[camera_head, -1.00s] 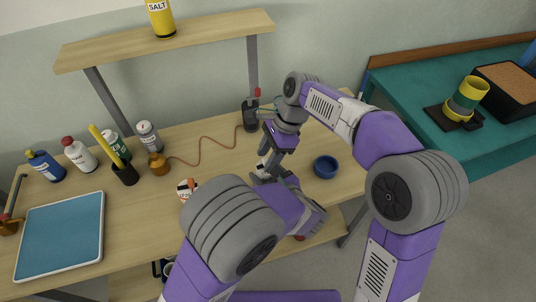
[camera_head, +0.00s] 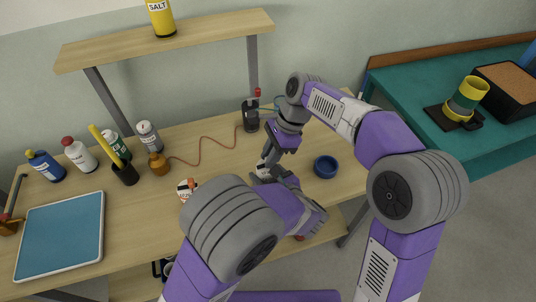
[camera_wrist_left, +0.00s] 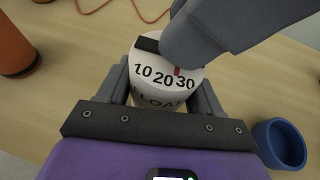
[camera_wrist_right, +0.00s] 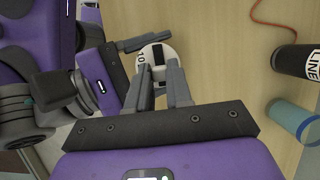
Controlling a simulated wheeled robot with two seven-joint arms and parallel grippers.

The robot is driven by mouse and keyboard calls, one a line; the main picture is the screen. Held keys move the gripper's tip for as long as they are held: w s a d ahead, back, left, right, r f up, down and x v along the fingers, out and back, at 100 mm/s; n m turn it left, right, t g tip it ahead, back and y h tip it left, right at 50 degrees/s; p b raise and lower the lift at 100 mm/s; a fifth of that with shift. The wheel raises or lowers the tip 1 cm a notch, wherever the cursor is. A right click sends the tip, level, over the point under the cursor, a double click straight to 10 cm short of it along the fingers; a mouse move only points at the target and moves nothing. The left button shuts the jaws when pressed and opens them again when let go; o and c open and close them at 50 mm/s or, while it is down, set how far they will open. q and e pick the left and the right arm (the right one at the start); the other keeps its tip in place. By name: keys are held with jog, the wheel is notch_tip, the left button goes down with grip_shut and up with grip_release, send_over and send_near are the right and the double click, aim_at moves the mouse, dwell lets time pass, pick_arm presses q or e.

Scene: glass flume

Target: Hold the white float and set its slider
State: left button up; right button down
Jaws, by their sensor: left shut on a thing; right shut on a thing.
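The white float (camera_wrist_left: 160,98) stands upright, marked 10, 20, 30 above partly covered lettering. My left gripper (camera_wrist_left: 160,82) is shut on its sides, one finger on each side. A black piece (camera_wrist_left: 147,45) shows on the float's top, and a red pointer (camera_wrist_left: 177,71) lies by the scale between 20 and 30. My right gripper (camera_wrist_right: 163,70) is shut at the float's top, apparently on the slider; its finger hides part of that top in the left wrist view. The float's top (camera_wrist_right: 146,55) also shows in the right wrist view. In the head view both grippers meet over the table.
A blue bowl (camera_head: 326,167) stands right of the grippers. A white and orange container (camera_head: 187,188) is left of them. A blue-topped tray (camera_head: 60,235) lies far left.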

jog(key=shift+w+d, duration=0.25)
jog(key=shift+d, duration=0.35)
jog(key=c, duration=1)
grip_release()
jog(key=shift+a, duration=0.1)
jog(key=v, duration=1.2)
pick_arm(q)
jog(key=o, duration=1.2)
